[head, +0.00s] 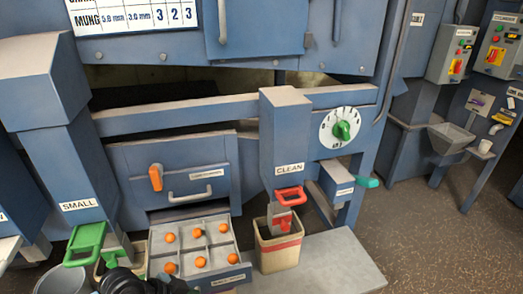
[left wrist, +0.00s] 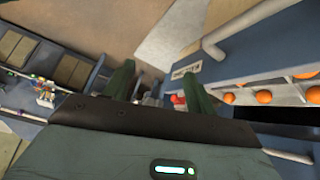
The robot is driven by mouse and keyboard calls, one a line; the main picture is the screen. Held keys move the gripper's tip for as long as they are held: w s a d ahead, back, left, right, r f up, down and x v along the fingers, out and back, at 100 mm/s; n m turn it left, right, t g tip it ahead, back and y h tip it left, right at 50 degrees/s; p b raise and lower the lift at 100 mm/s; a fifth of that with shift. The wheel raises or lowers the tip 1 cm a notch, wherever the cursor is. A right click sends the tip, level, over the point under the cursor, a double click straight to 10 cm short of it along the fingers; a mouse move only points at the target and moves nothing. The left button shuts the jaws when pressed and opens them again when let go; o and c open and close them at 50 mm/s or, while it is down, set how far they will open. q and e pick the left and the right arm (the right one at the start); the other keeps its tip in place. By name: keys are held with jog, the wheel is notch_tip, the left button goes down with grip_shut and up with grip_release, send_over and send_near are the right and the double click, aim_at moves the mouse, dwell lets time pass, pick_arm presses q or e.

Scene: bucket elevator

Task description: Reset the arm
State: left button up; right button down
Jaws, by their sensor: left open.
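My left gripper (left wrist: 162,72) shows in the left wrist view with its two dark green fingers spread apart and nothing between them. In the head view a dark part of my left arm (head: 142,283) rises at the bottom edge, in front of the open drawer (head: 243,272) and right of the green handle (head: 86,243) under the SMALL chute. The fingertips cannot be made out there. My right gripper is in neither view.
A grey bucket (head: 62,280) is at lower left. Floor (head: 440,235) is clear at right.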

pick_arm(q)
jog(key=s+f+n+t+y+p, duration=0.1)
jog(key=s+f+n+t, duration=0.35)
jog(key=s+f, duration=0.35)
jog(key=s+a+f+n+y+p, duration=0.1)
jog(key=s+a+n+y, duration=0.1)
jog(key=s, duration=0.6)
jog(key=s+a+n+t+y, duration=0.1)
jog(key=s+a+n+y, duration=0.1)
jog(key=s, duration=0.7)
jog(key=shift+a+f+p, duration=0.35)
jog(key=shift+p, duration=0.05)
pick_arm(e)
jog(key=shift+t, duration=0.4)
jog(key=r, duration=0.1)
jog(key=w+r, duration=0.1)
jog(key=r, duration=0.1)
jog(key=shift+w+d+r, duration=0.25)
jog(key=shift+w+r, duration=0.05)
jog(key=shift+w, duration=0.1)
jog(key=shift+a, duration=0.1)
